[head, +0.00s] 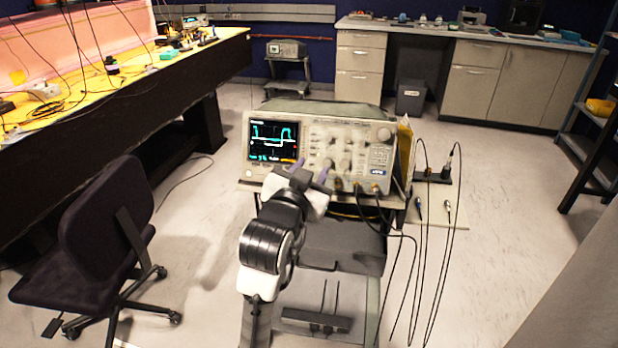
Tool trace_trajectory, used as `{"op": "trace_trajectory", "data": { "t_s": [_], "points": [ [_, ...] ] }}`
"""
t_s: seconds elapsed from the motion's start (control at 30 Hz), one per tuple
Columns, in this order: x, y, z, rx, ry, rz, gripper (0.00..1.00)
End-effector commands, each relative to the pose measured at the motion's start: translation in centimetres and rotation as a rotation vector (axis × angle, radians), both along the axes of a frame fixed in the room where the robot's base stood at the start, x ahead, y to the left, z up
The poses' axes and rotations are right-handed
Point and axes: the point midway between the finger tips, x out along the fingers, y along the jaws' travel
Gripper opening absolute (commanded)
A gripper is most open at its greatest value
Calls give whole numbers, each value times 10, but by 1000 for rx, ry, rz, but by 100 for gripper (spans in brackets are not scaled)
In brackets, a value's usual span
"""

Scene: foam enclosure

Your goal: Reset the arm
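My gripper (309,172) is in the middle of the head view, at the end of my arm (265,250). Its two purple-grey fingers stand apart with a gap between them, and I see nothing held there. The fingers point away from me, in front of the lower face of an oscilloscope (345,135) with a lit screen. I cannot tell whether the fingertips touch the oscilloscope. The arm and gripper hide part of its lower front.
The oscilloscope stands on a cart (345,245), with black cables (420,240) hanging at its right. A dark chair (100,230) and a long workbench (120,95) are at left. A blue shelf (585,130) is at right. Cabinets (495,80) line the back. Open floor lies between.

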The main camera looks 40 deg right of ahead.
Motion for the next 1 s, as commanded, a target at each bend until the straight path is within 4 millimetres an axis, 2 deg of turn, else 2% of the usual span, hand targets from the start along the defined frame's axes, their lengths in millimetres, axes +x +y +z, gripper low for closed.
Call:
{"op": "trace_trajectory", "data": {
  "t_s": [0.23, 0.67, 0.73, 0.77, 0.87, 0.97, 1.0],
  "points": [
    [-5, 7, 1, 1, 1, 0, 35],
    [-5, 6, 1, 1, 1, 0, 35],
    [0, 12, 4, -12, -6, 16, 35],
    [4, 17, 8, -24, -14, 32, 35],
    [26, 50, 28, -90, -57, 118, 35],
    [53, 106, 59, -189, -138, 251, 35],
    [62, 133, 73, -230, -178, 310, 35]
  ]
}}
